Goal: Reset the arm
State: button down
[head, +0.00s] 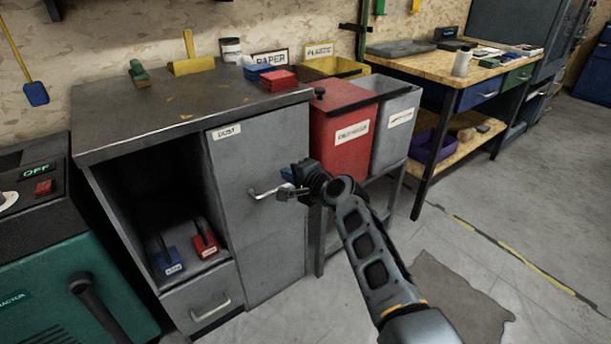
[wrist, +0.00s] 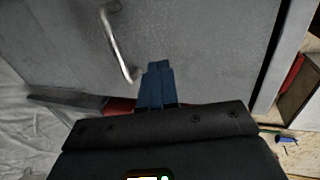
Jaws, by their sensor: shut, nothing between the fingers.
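My gripper (head: 286,181) is in front of the grey cabinet door labelled "DUST" (head: 245,220), close to its metal handle (head: 264,192). In the wrist view the blue fingers (wrist: 157,86) are together with nothing between them. The handle (wrist: 118,45) shows just left of the fingertips there, and the grey door (wrist: 210,45) fills most of the background. The fingers are beside the handle, not around it. The door looks shut. My arm reaches in from the lower right of the head view.
A red bin (head: 338,130) and a grey bin (head: 395,125) stand right of the cabinet. A workbench (head: 440,66) is further right.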

jog(key=s+d+f+n+h+p, duration=0.15)
jog(key=s+d, duration=0.45)
jog(key=s, duration=0.6)
jog(key=s+d+f+n+t+h+p, duration=0.1)
jog(key=s+d+f+h+p, duration=0.15)
jog(key=s+d, duration=0.65)
jog(key=s+d+f+n+h+p, duration=0.1)
jog(key=s+d+f+h+p, duration=0.15)
jog(key=s, duration=1.25)
jog(key=s+d+r+n+t+p, duration=0.15)
jog(key=s+r, duration=0.25)
jog(key=s, duration=0.4)
jog(key=s+d+r+n+g+p, duration=0.1)
jog(key=s+d+r+n, duration=0.15)
jog(key=s, duration=0.55)
jog(key=s+r+n+p, duration=0.1)
jog(key=s+r+n, duration=0.1)
jog(key=s+r, duration=0.4)
jog(key=s+r+n+t+h+p, duration=0.1)
jog(key=s+r, duration=0.6)
jog(key=r, duration=0.4)
jog(key=shift+d+r+n, duration=0.35)
jog(key=shift+d+r, duration=0.05)
